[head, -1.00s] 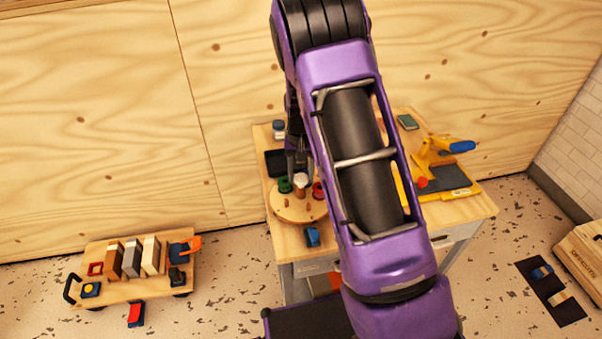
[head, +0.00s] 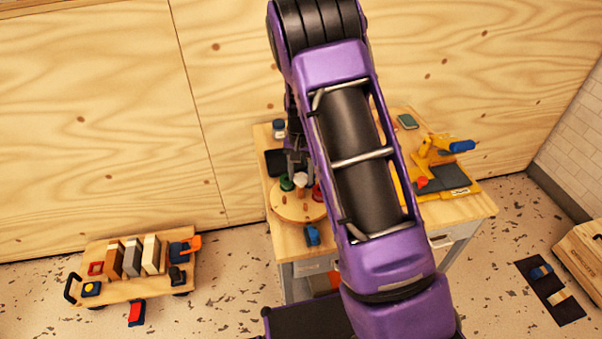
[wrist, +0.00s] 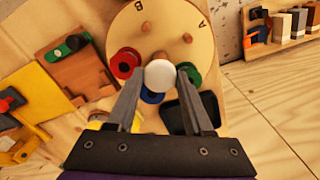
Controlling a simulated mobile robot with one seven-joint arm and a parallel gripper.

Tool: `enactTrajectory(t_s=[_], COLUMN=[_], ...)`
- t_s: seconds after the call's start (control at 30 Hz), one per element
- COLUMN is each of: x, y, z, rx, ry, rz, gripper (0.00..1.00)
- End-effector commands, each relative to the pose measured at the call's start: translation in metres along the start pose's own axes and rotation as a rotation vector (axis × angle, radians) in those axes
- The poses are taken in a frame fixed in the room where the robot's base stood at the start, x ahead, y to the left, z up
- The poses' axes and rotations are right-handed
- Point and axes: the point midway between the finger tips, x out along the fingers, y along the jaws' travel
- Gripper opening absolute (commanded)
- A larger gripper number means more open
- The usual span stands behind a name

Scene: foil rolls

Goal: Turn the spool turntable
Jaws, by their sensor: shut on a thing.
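The spool turntable is a round wooden disc (wrist: 165,28) marked A and B, with wooden pegs. It also shows on the workbench in the head view (head: 297,209). A red spool (wrist: 125,63), a green spool (wrist: 190,72) and a partly hidden blue spool (wrist: 152,96) stand around its white central knob (wrist: 160,75). My gripper (wrist: 157,80) is shut on the white knob, with one finger on each side. The left finger passes close to the red spool and the right finger close to the green one. In the head view my arm hides part of the disc's right side.
A dark tray (head: 277,163) and a small jar (head: 279,129) are behind the disc. A blue object (head: 312,235) lies near the bench's front edge. A yellow-framed device (head: 447,180) stands at the right. A loaded wooden cart (head: 137,273) is on the floor left.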

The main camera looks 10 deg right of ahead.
Motion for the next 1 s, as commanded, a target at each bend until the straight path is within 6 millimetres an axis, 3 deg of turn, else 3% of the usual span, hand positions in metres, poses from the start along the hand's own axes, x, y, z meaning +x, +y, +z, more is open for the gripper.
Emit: enactTrajectory(t_s=[0.1, 0.13, 0.27, 0.67, 0.77, 1.0], x=[-0.001, -0.001, -0.001, -0.006, -0.02, -0.076], y=[-0.001, -0.001, 0.0, 0.0, -0.001, -0.001], z=[-0.001, -0.001, -0.001, -0.001, -0.001, -0.001], rx=[0.0, 0.0, 0.0, -0.001, -0.001, -0.001], ry=[0.004, 0.004, 0.003, 0.002, 0.003, 0.005], rz=[-0.002, -0.002, -0.002, -0.001, -0.002, -0.004], gripper=[0.0, 0.57, 0.8, 0.82, 0.82, 0.82])
